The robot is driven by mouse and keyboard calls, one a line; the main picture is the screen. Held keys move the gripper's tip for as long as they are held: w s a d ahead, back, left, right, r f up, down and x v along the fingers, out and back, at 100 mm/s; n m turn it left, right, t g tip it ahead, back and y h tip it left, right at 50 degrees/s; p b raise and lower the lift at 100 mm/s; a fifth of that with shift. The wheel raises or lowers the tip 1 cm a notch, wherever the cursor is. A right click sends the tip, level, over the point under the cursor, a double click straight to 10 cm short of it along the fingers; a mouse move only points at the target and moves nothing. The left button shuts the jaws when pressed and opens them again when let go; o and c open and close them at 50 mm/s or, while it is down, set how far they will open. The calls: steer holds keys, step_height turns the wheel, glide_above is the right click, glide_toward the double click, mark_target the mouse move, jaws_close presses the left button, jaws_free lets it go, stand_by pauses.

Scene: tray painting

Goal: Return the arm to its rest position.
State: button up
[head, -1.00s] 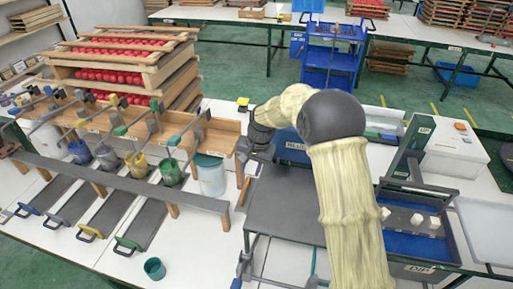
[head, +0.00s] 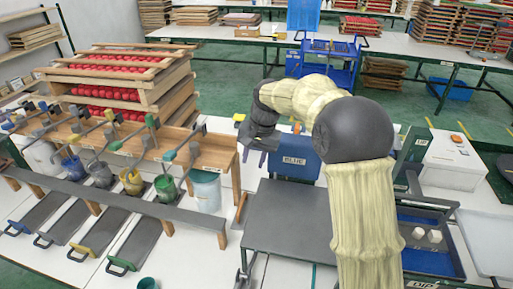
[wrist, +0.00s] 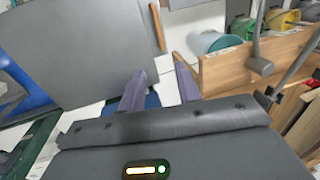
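My arm, in a cream sleeve with dark joints, arches up and to the left across the head view. My gripper (head: 254,158) hangs at its end, above the table between the wooden rack and the blue bin. In the wrist view my gripper (wrist: 160,90) shows two purple-grey fingers standing apart, with nothing held between them. White table and something blue show below the fingers.
The wooden rack (head: 216,148) with paint pots and brushes stands left of the gripper. A labelled blue bin (head: 296,163) is right of it. A grey board (head: 290,215) lies in front, bare. A blue tray (head: 428,262) with white blocks is at right.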

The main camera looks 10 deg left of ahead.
steer(key=s+d+f+t+h, duration=0.1)
steer(key=s+d+f, duration=0.2)
steer(key=s+d, duration=0.8)
steer(key=s+d+f+n+t+h, duration=0.1)
steer(key=s+d+f, duration=0.2)
steer(key=s+d, duration=0.9)
steer(key=shift+d+f, duration=0.15)
steer(key=shift+d, duration=0.35)
steer(key=shift+w, duration=0.1)
stand_by(0.4)
